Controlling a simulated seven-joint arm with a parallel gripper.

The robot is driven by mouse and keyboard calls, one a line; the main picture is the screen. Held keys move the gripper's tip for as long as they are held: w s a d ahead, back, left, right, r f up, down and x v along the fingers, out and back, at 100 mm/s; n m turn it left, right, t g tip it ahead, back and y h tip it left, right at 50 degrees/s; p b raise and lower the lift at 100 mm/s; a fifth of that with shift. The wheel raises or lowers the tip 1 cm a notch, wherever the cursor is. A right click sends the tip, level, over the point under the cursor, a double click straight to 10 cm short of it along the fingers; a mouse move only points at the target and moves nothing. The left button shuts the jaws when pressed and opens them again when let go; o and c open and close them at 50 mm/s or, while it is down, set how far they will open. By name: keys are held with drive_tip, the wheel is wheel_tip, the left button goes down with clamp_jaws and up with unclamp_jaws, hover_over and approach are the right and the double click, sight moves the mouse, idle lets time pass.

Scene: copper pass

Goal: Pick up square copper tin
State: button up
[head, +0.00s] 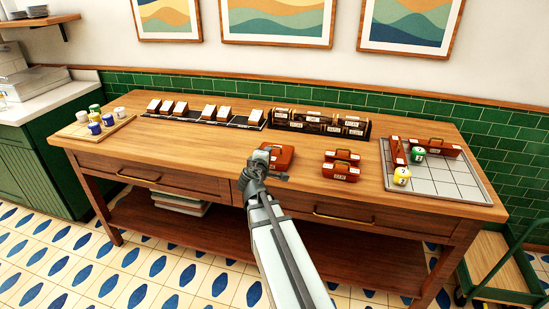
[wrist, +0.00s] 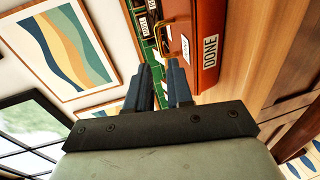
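Several copper-brown boxes with handles and white labels are on the table; I cannot tell which one is the square copper tin. The nearest one (head: 284,160) stands at the table's middle, right behind my gripper (head: 262,172), which partly hides it. In the wrist view a copper-brown box with a gold handle and a "DONE" label (wrist: 209,30) stands just beyond and to the right of my fingertips (wrist: 159,68). The two fingers are apart with nothing between them. Two more such boxes (head: 341,172) stand close together to the right.
A grey gridded tray (head: 452,188) at the right holds handled boxes and yellow and green cylinders. A dark rack (head: 318,123) with labelled items and a strip of white-topped blocks (head: 190,109) line the back. A wooden board (head: 75,131) with small cups is at left. The front left is clear.

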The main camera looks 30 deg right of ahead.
sight(275, 147)
drive_tip(key=shift+s+d, duration=0.1)
drive_tip(key=shift+d, duration=0.4)
drive_tip(key=shift+x, duration=3.55)
drive_tip(key=shift+f, duration=0.15)
drive_tip(key=shift+c, duration=0.4)
clamp_jaws()
